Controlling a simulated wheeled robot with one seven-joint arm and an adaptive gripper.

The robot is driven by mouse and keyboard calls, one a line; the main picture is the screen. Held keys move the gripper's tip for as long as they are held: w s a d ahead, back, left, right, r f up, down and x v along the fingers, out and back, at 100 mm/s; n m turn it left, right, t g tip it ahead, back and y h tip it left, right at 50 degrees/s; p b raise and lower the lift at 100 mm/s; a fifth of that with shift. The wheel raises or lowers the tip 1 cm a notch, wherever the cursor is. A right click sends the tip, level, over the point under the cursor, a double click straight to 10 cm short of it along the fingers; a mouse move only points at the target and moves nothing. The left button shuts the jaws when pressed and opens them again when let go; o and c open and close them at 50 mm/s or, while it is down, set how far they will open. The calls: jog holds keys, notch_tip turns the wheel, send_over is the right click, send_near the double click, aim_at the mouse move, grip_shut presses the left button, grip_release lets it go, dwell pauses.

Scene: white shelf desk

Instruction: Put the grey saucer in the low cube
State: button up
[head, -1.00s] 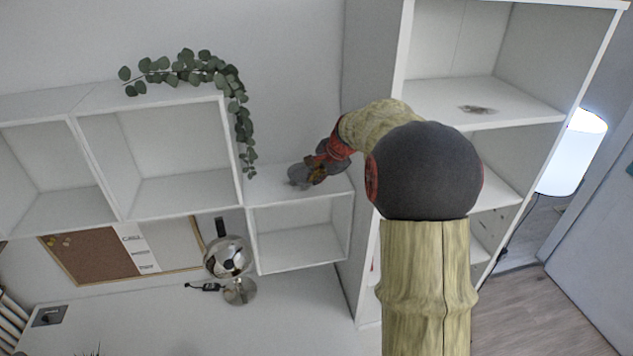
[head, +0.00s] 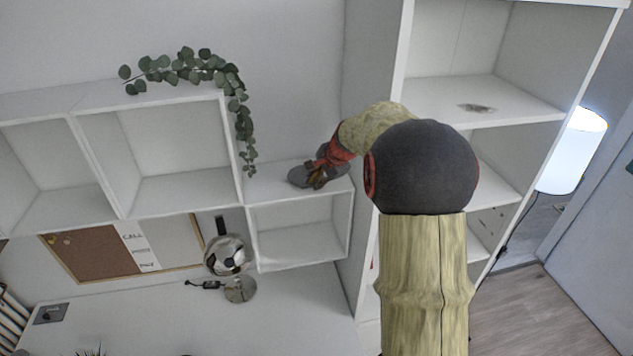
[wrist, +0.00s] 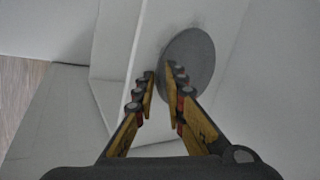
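The grey saucer (head: 296,178) rests on top of the low cube (head: 300,266), partly hidden by my gripper in the head view. In the wrist view the saucer (wrist: 195,52) is a plain dark grey disc on a white surface. My gripper (head: 316,181) is at the saucer's right side. In the wrist view my gripper's (wrist: 161,74) fingertips are apart, with the saucer's left rim between them: the right finger overlaps the disc and the left finger is just outside it. Contact with the rim cannot be told. The low cube's open front shows an empty inside.
A tall white shelf unit (head: 405,45) stands right of the low cube. A leafy garland (head: 240,110) hangs from the upper cubes (head: 170,205) on the left. A silver lamp (head: 228,255) and a cork board (head: 90,255) are below left.

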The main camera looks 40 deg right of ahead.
jog(key=b+v, duration=0.1)
jog(key=v, duration=1.1)
jog(key=s+a+r+n, duration=0.1)
jog(key=s+a+n, duration=0.3)
jog(key=a, duration=0.6)
jog(key=s+a+r+n, duration=0.2)
jog(key=s+a+n, duration=0.2)
jog(key=a, duration=0.6)
jog(key=s+a+f+n, duration=0.2)
jog(key=s+a+n, duration=0.3)
jog(key=s, duration=0.3)
jog(key=s+a+f+n, duration=0.3)
jog(key=s+a+n, duration=0.3)
jog(key=s, duration=0.3)
jog(key=shift+a+f+g, duration=0.25)
jog(key=shift+a+g, duration=0.15)
jog(key=shift+a, duration=0.05)
jog(key=shift+s, duration=0.1)
notch_tip(320, 180, down, 22)
jog(key=b, duration=2.2)
jog(key=shift+b, duration=0.3)
